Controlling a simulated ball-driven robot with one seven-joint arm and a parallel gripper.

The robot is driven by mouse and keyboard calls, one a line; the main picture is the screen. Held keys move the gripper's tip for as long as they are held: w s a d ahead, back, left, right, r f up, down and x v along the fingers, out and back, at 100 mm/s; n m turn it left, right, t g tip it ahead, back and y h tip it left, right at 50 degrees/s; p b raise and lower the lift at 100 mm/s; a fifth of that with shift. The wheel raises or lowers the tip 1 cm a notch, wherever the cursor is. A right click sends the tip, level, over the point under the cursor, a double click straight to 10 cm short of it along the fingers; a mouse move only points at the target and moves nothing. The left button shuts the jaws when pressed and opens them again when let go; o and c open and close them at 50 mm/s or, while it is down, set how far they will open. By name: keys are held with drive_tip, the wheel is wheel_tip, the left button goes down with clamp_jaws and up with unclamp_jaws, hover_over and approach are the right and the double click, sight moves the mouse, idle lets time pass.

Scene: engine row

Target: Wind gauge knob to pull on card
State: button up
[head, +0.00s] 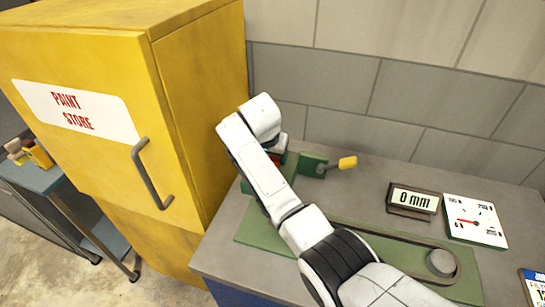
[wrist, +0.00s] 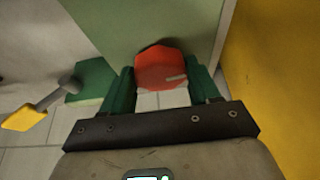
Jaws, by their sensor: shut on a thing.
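The red knob (wrist: 160,66), with a pale mark on its face, sits on a green housing in the wrist view. My gripper (wrist: 162,82) is shut on it, one green finger on each side. In the head view my arm hides most of the knob and the green housing (head: 309,163). A white dial gauge (head: 478,225) with a red needle lies on the bench at the right.
A yellow-handled lever (head: 346,163) sticks out from the housing; it also shows in the wrist view (wrist: 27,116). A belt runs to a grey pulley (head: 442,262) on a green base. A yellow paint store cabinet (head: 95,100) stands close at left. A block wall (head: 400,95) backs the bench.

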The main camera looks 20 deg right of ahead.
drive_tip(key=shift+r+m, duration=0.1)
drive_tip(key=shift+m, duration=0.2)
drive_tip(key=o, duration=1.1)
drive_tip(key=shift+c, duration=0.2)
drive_tip(key=b+v, duration=0.1)
drive_tip(key=v, duration=0.9)
drive_tip(key=shift+a+r+b, duration=0.25)
drive_tip(key=shift+b, duration=0.1)
